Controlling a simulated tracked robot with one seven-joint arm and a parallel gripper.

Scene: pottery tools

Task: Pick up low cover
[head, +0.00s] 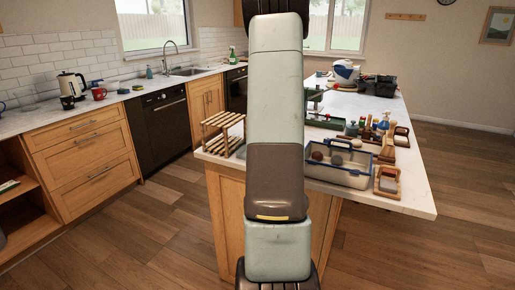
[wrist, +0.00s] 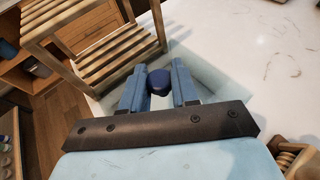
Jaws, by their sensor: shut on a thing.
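In the wrist view my gripper (wrist: 160,88) points at the white worktop. Its two blue fingers are closed on a dark blue knob (wrist: 158,82). The knob appears to belong to a pale, see-through low cover (wrist: 215,72) that spreads out around and beneath the fingers. I cannot tell whether the cover rests on the worktop or is slightly raised. In the head view my own arm hides the gripper and most of the cover.
A wooden slatted rack (head: 222,133) stands close to the left of the gripper; it also shows in the wrist view (wrist: 110,55). A clear box with blue trim (head: 340,172), a small wooden holder (head: 387,182) and several pottery tools stand on the worktop (head: 415,185) at right.

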